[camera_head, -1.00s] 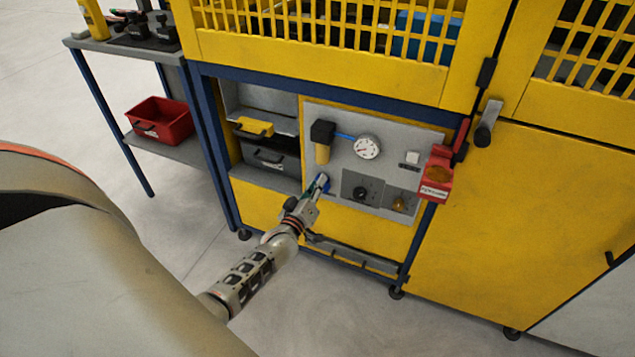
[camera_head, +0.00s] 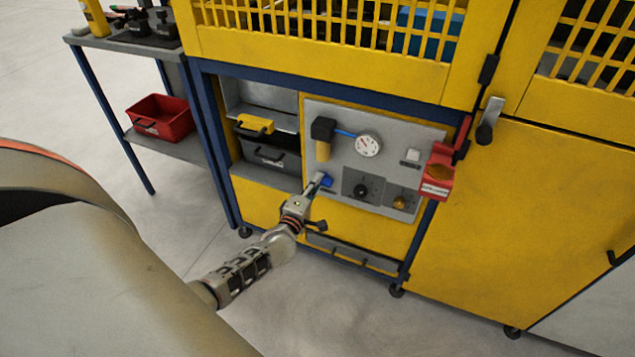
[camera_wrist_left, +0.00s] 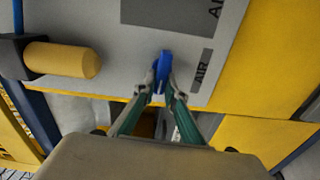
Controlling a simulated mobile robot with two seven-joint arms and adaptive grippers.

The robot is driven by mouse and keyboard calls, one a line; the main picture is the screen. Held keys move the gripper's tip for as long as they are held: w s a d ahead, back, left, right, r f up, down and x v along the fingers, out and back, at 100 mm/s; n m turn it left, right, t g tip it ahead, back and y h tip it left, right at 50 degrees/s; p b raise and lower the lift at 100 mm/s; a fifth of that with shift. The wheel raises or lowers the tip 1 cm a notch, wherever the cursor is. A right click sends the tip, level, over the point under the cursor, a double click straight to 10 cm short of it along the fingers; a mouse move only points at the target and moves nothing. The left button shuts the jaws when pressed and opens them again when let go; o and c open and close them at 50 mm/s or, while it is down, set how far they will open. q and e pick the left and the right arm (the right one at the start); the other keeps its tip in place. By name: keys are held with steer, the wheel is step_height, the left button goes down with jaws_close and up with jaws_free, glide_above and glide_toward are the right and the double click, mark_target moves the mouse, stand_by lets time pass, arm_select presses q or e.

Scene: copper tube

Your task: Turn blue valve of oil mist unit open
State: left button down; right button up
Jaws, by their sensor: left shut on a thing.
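The blue valve (camera_head: 327,181) is a small blue handle low on the grey panel (camera_head: 290,183) of the oil mist unit. It also shows in the left wrist view (camera_wrist_left: 165,66), upright in that picture beside the printed word AIR. My left gripper (camera_head: 318,181) reaches it from below left. In the left wrist view its two fingertips (camera_wrist_left: 163,88) are shut on the lower part of the blue handle, one on each side. The right gripper is not in view.
A yellow cylinder (camera_wrist_left: 62,60) juts from the panel near the valve. A round gauge (camera_head: 368,145), black knob (camera_head: 361,190) and red box (camera_head: 437,172) are to the right. A side table with a red bin (camera_head: 160,119) stands at left.

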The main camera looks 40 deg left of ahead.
arm_select(q)
steer(key=shift+f+n, duration=0.1)
steer(key=shift+n, duration=0.3)
steer(key=c, duration=2.1)
jaws_free()
steer(key=shift+s, duration=0.1)
steer(key=v, duration=1.2)
